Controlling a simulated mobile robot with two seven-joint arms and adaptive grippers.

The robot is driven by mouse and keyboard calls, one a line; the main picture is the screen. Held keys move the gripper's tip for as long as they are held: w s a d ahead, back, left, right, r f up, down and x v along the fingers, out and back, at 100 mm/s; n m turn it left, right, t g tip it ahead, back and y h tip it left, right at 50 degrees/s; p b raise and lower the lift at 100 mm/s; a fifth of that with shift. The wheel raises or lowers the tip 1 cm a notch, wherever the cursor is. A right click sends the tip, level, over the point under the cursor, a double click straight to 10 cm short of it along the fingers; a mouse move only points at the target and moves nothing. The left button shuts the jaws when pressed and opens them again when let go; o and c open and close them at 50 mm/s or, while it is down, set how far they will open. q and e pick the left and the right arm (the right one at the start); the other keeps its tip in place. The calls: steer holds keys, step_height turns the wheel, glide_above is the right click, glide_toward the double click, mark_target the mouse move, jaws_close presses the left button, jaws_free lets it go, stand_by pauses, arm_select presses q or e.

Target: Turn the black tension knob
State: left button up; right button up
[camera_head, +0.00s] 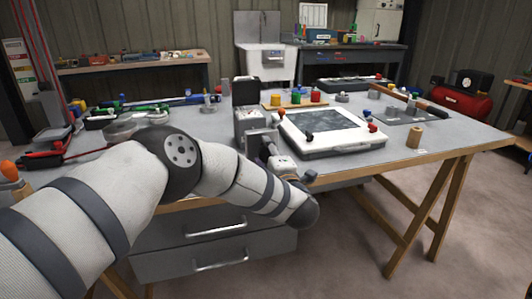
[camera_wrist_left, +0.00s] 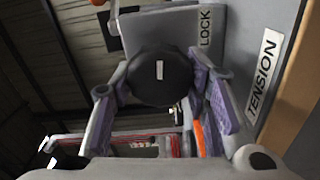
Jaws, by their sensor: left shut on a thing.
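The black tension knob (camera_wrist_left: 160,72) is round and carries a small white mark on its face. It fills the middle of the left wrist view, in front of a grey housing (camera_wrist_left: 140,30) with a LOCK label (camera_wrist_left: 205,27) and near a TENSION label (camera_wrist_left: 263,70). My left gripper (camera_wrist_left: 161,88) is shut on the knob, one purple-grey finger pad on each side. In the head view my left gripper (camera_head: 264,149) is at the front of the grey machine (camera_head: 250,121) on the bench, and the knob is hidden there. My right gripper is not in view.
The grey bench (camera_head: 455,137) holds a white-framed tray (camera_head: 345,147) right of the machine, colored pieces behind it, and a wooden cylinder (camera_head: 414,137). Tools lie at the left. Drawers (camera_head: 215,245) sit under the front edge. A red compressor (camera_head: 462,100) stands at the far right.

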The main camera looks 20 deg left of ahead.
arm_select(q)
steer(key=n, duration=0.4)
steer(key=shift+f+n, duration=0.15)
steer(key=shift+n, duration=0.25)
steer(key=shift+d+n, duration=0.1)
steer(key=shift+n, duration=0.2)
steer(key=o, duration=1.1)
steer(key=shift+o, duration=0.2)
steer(key=v, duration=1.2)
